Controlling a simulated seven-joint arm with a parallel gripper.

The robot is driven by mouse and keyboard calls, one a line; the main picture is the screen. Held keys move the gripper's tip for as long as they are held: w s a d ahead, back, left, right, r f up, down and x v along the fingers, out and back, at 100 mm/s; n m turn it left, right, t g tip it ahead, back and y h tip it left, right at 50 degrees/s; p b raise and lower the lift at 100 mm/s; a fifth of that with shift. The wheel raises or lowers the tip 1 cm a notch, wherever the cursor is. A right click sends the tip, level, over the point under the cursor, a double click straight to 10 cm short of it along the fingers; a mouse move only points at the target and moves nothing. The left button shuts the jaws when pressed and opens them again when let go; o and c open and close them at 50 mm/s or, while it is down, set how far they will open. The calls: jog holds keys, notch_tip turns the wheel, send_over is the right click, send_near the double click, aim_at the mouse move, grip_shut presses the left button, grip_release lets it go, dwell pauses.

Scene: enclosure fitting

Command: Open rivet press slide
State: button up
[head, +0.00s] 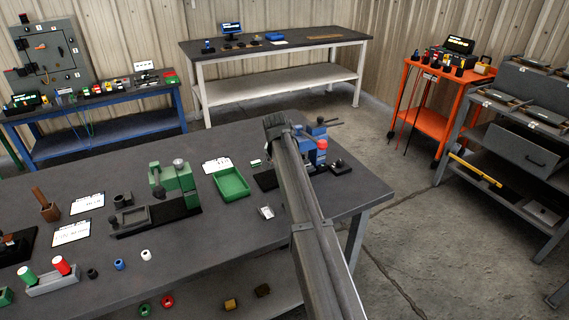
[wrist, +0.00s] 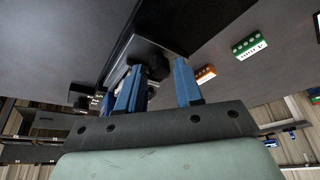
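My arm reaches across the workbench (head: 225,240) in the head view, and its far end is beside a blue device with a red part (head: 320,144). I cannot tell for sure whether this device is the rivet press. In the wrist view my gripper (wrist: 162,75) has its two blue fingers apart. A dark rounded knob (wrist: 157,66) on a grey metal block (wrist: 128,55) shows between and beyond the fingertips. I cannot tell whether the fingers touch it. My arm hides the fingertips in the head view. A green press-like machine (head: 178,180) stands further left on a black base.
A green tray (head: 231,184) and a white card (head: 217,165) lie left of my arm. A small metal piece (head: 266,212) lies close to it. In the wrist view an orange block (wrist: 205,75) and a green block (wrist: 249,46) lie right of the fingers.

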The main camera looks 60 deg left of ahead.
jog(key=shift+c, duration=0.4)
grip_shut()
